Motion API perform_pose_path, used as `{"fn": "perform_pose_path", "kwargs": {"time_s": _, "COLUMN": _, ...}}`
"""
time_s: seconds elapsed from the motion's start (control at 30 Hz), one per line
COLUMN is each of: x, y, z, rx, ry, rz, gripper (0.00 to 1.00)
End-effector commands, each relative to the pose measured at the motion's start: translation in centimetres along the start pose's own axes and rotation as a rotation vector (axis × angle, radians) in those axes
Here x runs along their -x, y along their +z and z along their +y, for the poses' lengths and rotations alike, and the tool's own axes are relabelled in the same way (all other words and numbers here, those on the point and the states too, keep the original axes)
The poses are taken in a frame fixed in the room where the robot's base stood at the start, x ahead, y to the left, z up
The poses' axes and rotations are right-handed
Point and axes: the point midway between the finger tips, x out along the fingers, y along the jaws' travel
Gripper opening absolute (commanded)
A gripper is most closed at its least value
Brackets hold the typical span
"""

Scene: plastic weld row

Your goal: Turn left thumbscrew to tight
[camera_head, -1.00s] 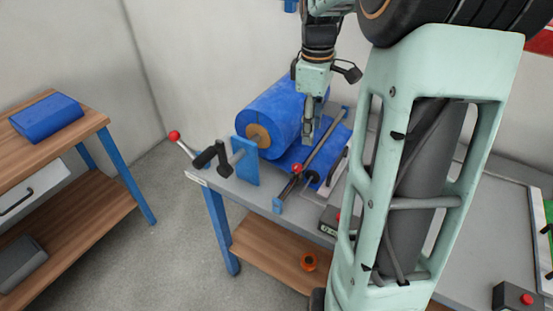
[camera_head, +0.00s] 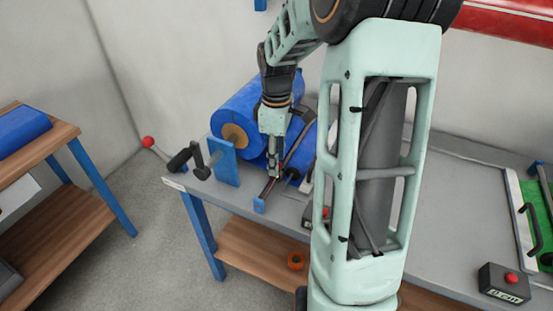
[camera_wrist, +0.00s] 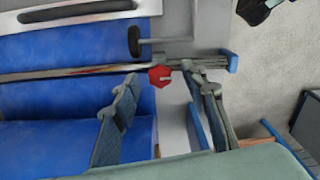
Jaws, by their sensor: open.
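A red faceted knob (camera_wrist: 160,76) sits on a metal rail (camera_wrist: 70,73) in the wrist view; I cannot tell for sure that it is the left thumbscrew. My gripper (camera_wrist: 160,74) is open, one finger on each side of the knob, with visible gaps. In the head view my gripper (camera_head: 275,172) points down over the near part of the rail, close to its blue end block (camera_head: 259,205). The gripper hides the red knob there. Any contact with the rail is unclear.
A large blue roll (camera_head: 232,112) lies behind the rail. A blue bracket (camera_head: 224,163) with a black crank handle (camera_head: 180,160) stands left of my gripper. A black part (camera_head: 293,173) is close right of it. A red-button box (camera_head: 505,283) stands far right.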

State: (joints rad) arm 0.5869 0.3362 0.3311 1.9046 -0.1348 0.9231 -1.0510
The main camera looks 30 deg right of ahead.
Motion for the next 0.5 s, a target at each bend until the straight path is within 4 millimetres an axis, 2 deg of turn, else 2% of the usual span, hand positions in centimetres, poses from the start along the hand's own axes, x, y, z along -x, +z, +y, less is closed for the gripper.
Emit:
{"fn": "perform_pose_path", "kwargs": {"time_s": 0.27, "x": -0.13, "y": 0.0, "z": 0.02, "rx": 0.0, "ry": 0.0, "rz": 0.0, "gripper": 0.4}}
{"fn": "perform_pose_path", "kwargs": {"time_s": 0.5, "x": -0.1, "y": 0.0, "z": 0.03, "rx": 0.0, "ry": 0.001, "rz": 0.0, "gripper": 0.14}}
